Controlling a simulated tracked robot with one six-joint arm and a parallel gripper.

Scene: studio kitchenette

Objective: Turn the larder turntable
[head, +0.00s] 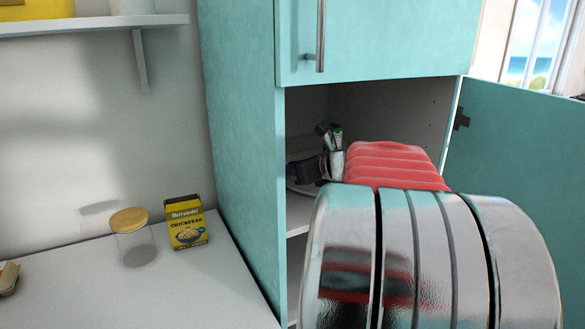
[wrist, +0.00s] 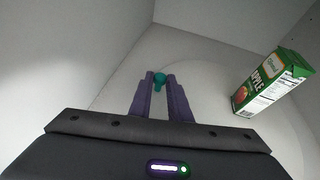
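In the wrist view the larder turntable (wrist: 210,88) is a pale round disc with a curved edge. A teal knob (wrist: 159,79) shows at its left side. My gripper (wrist: 161,80) has its two purple fingers on either side of the knob, and the knob fills the gap at the tips. A green apple carton (wrist: 272,82) stands on the disc to the right. In the head view only a bit of the turntable's pale rim (head: 297,188) shows inside the teal larder (head: 238,130). My arm hides most of it.
The larder's lower door (head: 520,170) is open to the right. The upper door (head: 380,40) is shut. White larder walls enclose my gripper.

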